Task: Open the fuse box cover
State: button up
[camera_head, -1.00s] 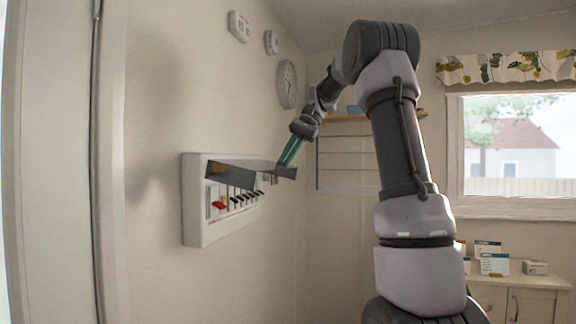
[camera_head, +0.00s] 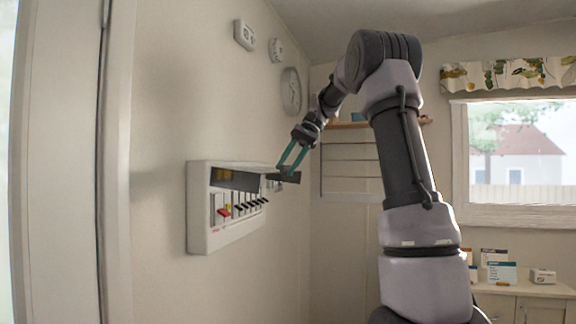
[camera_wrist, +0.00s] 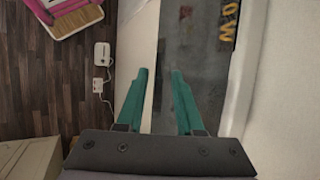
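The white fuse box (camera_head: 197,215) is on the left wall in the head view, with a row of black switches, one red and one yellow. Its cover (camera_head: 287,178) is raised and sticks out from the top of the box, seen nearly edge-on. My gripper (camera_head: 284,168) is at the cover's outer end. In the wrist view, its two teal fingers (camera_wrist: 160,75) are apart, with a gap between them. The cover's smoky panel (camera_wrist: 198,75), with yellow lettering, lies beyond and beside the right finger. I cannot tell whether the fingers touch the cover.
A door frame (camera_head: 118,200) is left of the box. A clock (camera_head: 291,91) and small wall units hang above. A cabinet (camera_head: 525,305) with small boxes stands under the window at right. The wall below the fuse box is clear.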

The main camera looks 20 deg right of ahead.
jog(key=v, duration=1)
jog(key=shift+d+r, duration=0.25)
jog(key=shift+r, duration=0.1)
